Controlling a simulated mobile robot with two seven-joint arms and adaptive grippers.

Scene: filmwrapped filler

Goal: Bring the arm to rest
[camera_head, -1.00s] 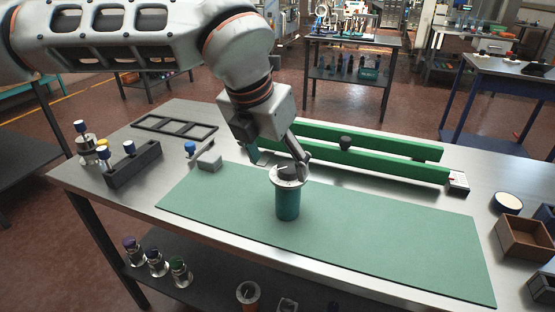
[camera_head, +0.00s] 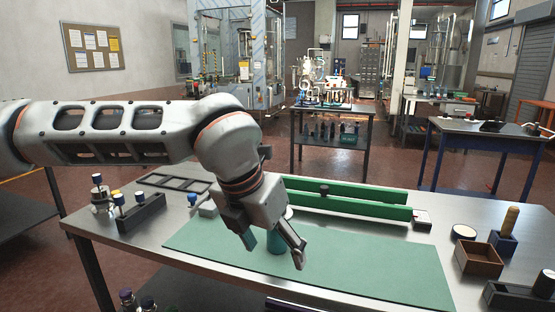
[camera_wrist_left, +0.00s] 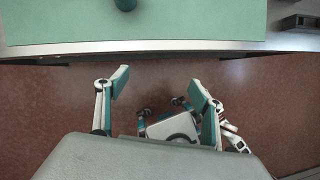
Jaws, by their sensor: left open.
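My left gripper (camera_head: 274,251) is open and empty, its fingers apart. In the wrist view the left gripper (camera_wrist_left: 160,89) hangs over the floor, clear of the table's near edge. A teal cylinder (camera_head: 277,243) with a pale top stands upright on the green mat (camera_head: 370,262); my gripper partly hides it in the head view. In the wrist view the cylinder (camera_wrist_left: 125,4) shows at the top edge, on the mat (camera_wrist_left: 205,20), apart from the fingers.
The metal table (camera_head: 120,240) also holds green rails (camera_head: 350,206), a black rack (camera_head: 140,212) with blue-capped pieces, a black frame (camera_head: 172,180) and a wooden box (camera_head: 479,260) at the right. The mat's right half is clear.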

